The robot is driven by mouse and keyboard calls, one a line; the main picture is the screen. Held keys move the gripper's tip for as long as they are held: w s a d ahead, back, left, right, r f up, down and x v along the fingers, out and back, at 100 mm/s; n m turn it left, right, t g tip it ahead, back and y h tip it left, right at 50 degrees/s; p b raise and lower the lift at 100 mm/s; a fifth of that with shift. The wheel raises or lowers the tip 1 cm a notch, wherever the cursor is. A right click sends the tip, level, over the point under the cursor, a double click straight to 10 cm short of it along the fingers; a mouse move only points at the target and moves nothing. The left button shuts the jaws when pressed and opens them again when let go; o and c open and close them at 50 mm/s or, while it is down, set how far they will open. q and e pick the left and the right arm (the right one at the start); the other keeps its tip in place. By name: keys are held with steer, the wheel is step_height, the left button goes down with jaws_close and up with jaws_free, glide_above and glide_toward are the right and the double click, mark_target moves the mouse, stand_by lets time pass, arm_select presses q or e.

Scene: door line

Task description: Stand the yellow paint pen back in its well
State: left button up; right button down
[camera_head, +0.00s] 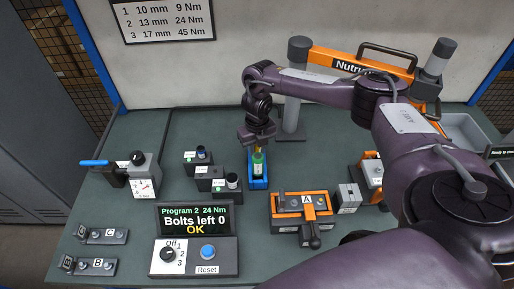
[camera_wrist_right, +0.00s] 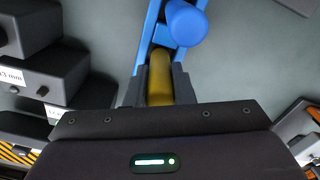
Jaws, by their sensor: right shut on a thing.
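My right gripper (camera_head: 259,145) is shut on the yellow paint pen (camera_wrist_right: 159,84); only a short yellow part shows between the fingers in the right wrist view. In the head view a bit of yellow (camera_head: 259,148) shows just below the gripper. It is at the far end of a narrow blue holder (camera_head: 258,184) on the bench. A green item (camera_head: 258,164) stands in the holder. In the right wrist view the holder's blue frame (camera_wrist_right: 150,28) and a blue round piece (camera_wrist_right: 184,24) are beside the pen. The pen's lower end is hidden, so I cannot tell whether it is in a well. My left gripper is out of view.
Dark socket blocks (camera_head: 211,178) stand close to the left of the holder. A display box (camera_head: 195,222) is in front, and an orange clamp fixture (camera_head: 302,206) is to the right. A grey post (camera_head: 294,100) rises behind.

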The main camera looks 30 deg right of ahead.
steer(key=c, duration=1.2)
jaws_free()
steer(key=shift+f, duration=0.1)
steer(key=shift+c, duration=0.2)
step_height(320, 180, up, 4)
steer(key=shift+w+f+b, duration=0.1)
steer(key=shift+f+b, duration=0.1)
steer(key=shift+b, duration=0.1)
step_height(320, 180, up, 9)
steer(key=shift+f+p, duration=0.15)
steer(key=shift+p, duration=1.1)
